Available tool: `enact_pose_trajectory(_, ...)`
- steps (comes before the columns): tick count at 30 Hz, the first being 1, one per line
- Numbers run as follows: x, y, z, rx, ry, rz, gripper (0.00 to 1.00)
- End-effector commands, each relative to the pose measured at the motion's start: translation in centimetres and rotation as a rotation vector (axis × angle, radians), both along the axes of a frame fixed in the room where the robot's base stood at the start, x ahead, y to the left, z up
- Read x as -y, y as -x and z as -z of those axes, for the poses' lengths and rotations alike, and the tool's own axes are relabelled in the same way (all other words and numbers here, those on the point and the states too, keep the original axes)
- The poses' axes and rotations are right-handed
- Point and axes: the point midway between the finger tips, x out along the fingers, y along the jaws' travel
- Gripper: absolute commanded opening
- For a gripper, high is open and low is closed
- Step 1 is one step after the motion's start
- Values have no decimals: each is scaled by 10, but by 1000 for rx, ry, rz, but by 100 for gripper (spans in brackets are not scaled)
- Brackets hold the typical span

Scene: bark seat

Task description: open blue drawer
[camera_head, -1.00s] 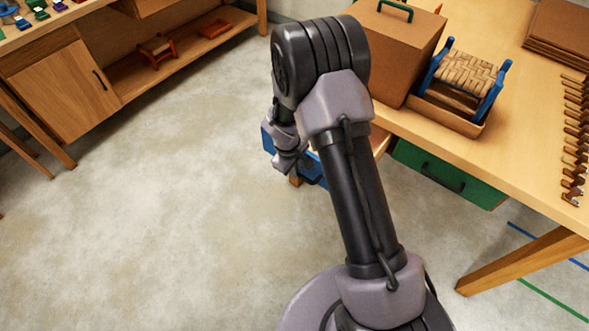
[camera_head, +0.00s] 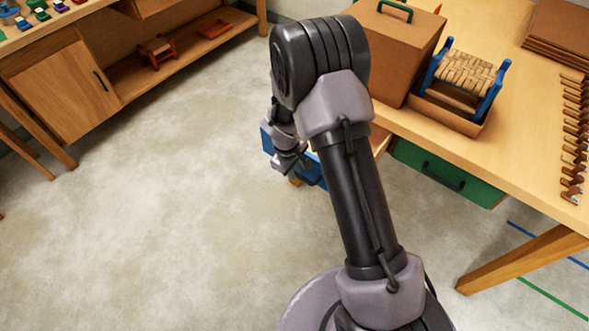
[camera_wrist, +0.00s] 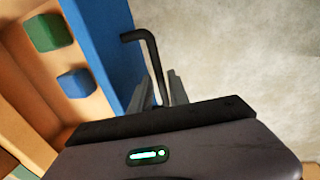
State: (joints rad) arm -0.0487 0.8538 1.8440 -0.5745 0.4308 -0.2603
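The blue drawer (camera_head: 313,170) is pulled out from under the right-hand table, partly hidden behind my arm in the head view. In the wrist view its blue front (camera_wrist: 108,45) stands at the left, with the wooden inside visible behind it. Its black bar handle (camera_wrist: 147,48) runs down between the two fingers of my gripper (camera_wrist: 162,85). The fingers are parted a little, with a narrow gap beside the handle. My gripper (camera_head: 288,163) is at the drawer's front in the head view, where its fingers are small.
A green block (camera_wrist: 50,32) and a blue block (camera_wrist: 74,83) are inside the drawer. A shut green drawer (camera_head: 450,172) is to the right under the table (camera_head: 430,130). A brown box (camera_head: 395,50) and small woven stool (camera_head: 465,75) stand on top. The floor at left is clear.

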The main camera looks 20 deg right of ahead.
Motion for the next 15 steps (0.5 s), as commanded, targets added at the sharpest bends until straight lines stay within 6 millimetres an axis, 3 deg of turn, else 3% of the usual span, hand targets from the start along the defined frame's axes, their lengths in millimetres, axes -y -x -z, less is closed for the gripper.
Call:
enact_pose_trajectory(12,-19,12,-122,4,0,0,22)
enact_pose_trajectory(15,-23,15,-145,4,0,-1,22)
